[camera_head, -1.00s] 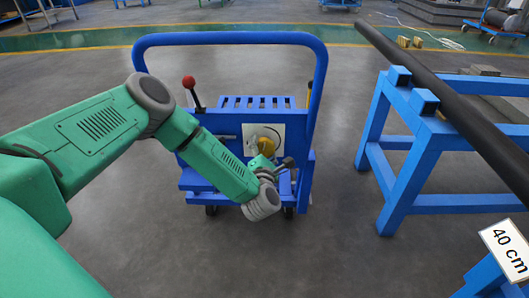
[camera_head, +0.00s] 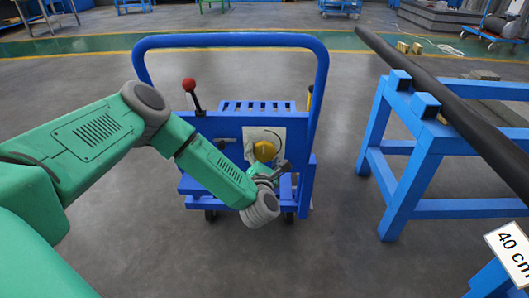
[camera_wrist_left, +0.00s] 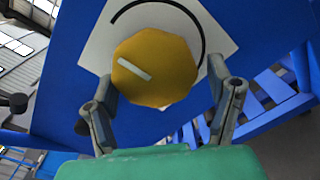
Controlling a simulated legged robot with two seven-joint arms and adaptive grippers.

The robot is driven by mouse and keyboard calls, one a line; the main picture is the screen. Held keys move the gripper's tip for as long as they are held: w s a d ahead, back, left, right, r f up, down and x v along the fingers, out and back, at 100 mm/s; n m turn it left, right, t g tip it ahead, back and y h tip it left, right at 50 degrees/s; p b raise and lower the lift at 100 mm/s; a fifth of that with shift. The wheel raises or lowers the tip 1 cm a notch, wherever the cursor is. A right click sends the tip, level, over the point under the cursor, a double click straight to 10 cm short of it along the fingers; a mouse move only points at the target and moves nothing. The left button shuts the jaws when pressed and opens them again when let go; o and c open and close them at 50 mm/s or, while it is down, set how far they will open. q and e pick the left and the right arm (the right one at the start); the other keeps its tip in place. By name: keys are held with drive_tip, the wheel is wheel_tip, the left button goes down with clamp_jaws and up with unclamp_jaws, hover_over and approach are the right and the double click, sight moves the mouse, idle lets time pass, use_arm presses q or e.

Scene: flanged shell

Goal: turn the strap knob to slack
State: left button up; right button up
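The strap knob (camera_head: 264,151) is a yellow disc on a white plate (camera_head: 275,134) on the front of a blue cart. In the left wrist view the knob (camera_wrist_left: 155,68) is many-sided, with a pale bar slanting down to the right and a black arc on the plate around it. My left gripper (camera_head: 265,168) is just below and in front of the knob. Its two fingers (camera_wrist_left: 162,95) are spread, one on each side of the knob's lower part, with a visible gap on the right. Contact on the left is unclear. My right gripper is not in view.
The blue cart has a tall hoop handle (camera_head: 230,40) and a red-balled lever (camera_head: 190,90) left of the knob. A blue stand (camera_head: 405,165) carrying a long dark bar (camera_head: 450,100) is at the right. Grey floor lies between them.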

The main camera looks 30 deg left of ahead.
use_arm(q)
drive_tip(key=shift+w+a+r, duration=0.1)
drive_tip(key=shift+w+r, duration=0.05)
drive_tip(key=v, duration=0.7)
drive_tip(key=shift+s, duration=0.25)
idle(0.3)
